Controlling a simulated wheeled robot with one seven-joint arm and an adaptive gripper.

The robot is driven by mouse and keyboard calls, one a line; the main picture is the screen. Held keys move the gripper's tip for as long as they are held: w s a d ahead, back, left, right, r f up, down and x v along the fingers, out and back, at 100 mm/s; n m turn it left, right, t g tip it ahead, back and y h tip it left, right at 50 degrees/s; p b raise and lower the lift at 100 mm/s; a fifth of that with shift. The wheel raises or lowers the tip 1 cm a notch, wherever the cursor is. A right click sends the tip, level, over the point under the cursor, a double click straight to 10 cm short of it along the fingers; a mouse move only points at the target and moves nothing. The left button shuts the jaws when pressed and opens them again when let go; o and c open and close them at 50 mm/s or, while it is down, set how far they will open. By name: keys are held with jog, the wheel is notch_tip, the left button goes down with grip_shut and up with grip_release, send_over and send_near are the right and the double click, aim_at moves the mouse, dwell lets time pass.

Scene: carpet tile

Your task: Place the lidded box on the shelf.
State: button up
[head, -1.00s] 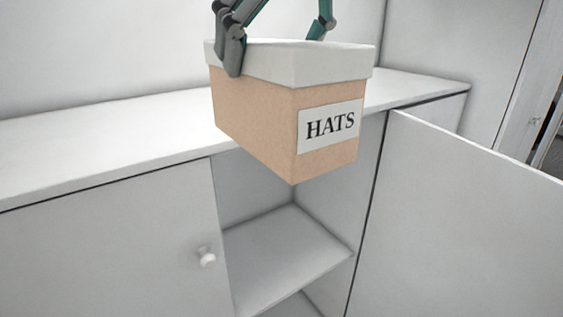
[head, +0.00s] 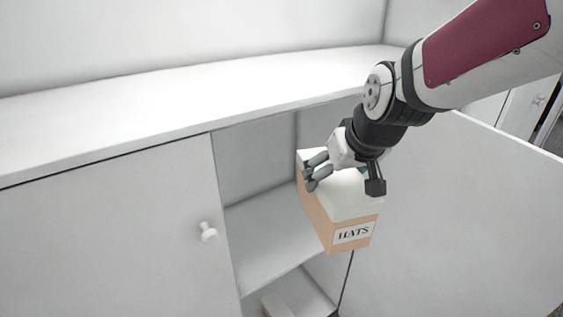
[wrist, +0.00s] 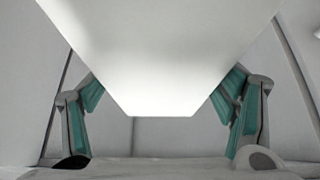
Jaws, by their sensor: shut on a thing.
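The lidded box (head: 324,219) is tan with a white lid and a "HATS" label on its end. In the head view it is at the front right of the open cabinet bay, partly over the shelf (head: 262,236). I cannot tell whether its base touches the shelf. My gripper (head: 343,181) is over the box with its fingers at the two sides of the lid, shut on it. In the wrist view the white lid (wrist: 160,60) fills the upper middle, between the teal finger pads (wrist: 160,103).
A shut cabinet door (head: 110,235) with a white knob (head: 208,231) is left of the bay. An open door (head: 470,215) stands at the right, close to the box. The cabinet top (head: 180,100) is bare. A pale object (head: 277,304) sits in the lower compartment.

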jog(key=w+d+f+m, duration=0.1)
jog(key=w+d+f, duration=0.1)
jog(key=f, duration=0.5)
jog(key=w+d+f+m+h, duration=0.1)
jog(key=w+d+f, duration=0.2)
jog(key=f, duration=0.4)
jog(key=w+d+f+m, duration=0.1)
jog(key=w+d+f, duration=0.2)
jog(key=f, duration=0.5)
jog(key=shift+w+d+h, duration=0.25)
jog(key=shift+d+h, duration=0.05)
jog(key=shift+d, duration=0.05)
